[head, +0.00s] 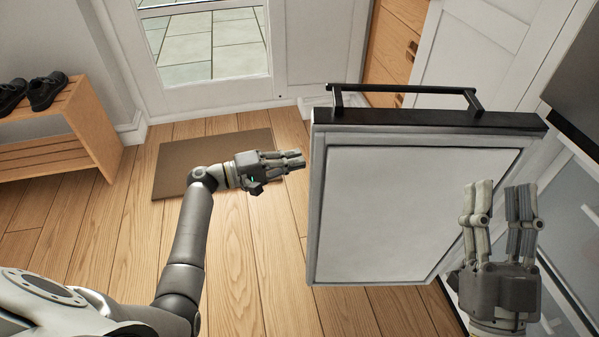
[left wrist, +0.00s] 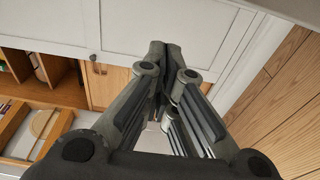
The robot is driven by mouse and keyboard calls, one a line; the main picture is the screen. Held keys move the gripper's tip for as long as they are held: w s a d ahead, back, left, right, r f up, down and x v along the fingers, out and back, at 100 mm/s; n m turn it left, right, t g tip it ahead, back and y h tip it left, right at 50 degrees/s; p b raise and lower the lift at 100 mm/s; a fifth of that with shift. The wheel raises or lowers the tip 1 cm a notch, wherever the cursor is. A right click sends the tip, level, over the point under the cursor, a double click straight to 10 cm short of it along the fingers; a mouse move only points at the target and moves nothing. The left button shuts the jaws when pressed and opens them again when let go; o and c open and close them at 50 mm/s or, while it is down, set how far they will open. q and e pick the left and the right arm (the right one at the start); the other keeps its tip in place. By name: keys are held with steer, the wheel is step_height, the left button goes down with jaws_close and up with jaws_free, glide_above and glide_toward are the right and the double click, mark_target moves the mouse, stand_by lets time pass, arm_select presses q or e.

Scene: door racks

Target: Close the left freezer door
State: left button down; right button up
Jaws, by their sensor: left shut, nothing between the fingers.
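The freezer door (head: 420,215) stands swung open in the middle right of the head view. Its pale inner panel faces me, and a black handle (head: 400,90) runs along its top edge. My left gripper (head: 303,160) is shut and empty, just left of the door's left edge, pointing toward it. I cannot tell whether it touches. Its closed fingers also show in the left wrist view (left wrist: 165,50). My right gripper (head: 500,187) points up in front of the door's lower right part, its fingers apart with nothing visible between them. It hides part of the door's hinge side.
A dark appliance front (head: 575,90) stands at the right. A brown mat (head: 190,165) lies on the wood floor, left of the door. A wooden shoe bench (head: 85,125) stands at far left. A glazed white door (head: 290,75) is behind.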

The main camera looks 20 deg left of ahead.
arm_select(q)
steer(key=shift+s+d, duration=1.3)
steer(key=shift+d, duration=0.1)
arm_select(e)
steer(key=shift+s+r+t, duration=0.6)
steer(key=shift+r, duration=0.2)
arm_select(q)
steer(key=shift+f, duration=0.1)
arm_select(e)
steer(key=shift+y, duration=0.4)
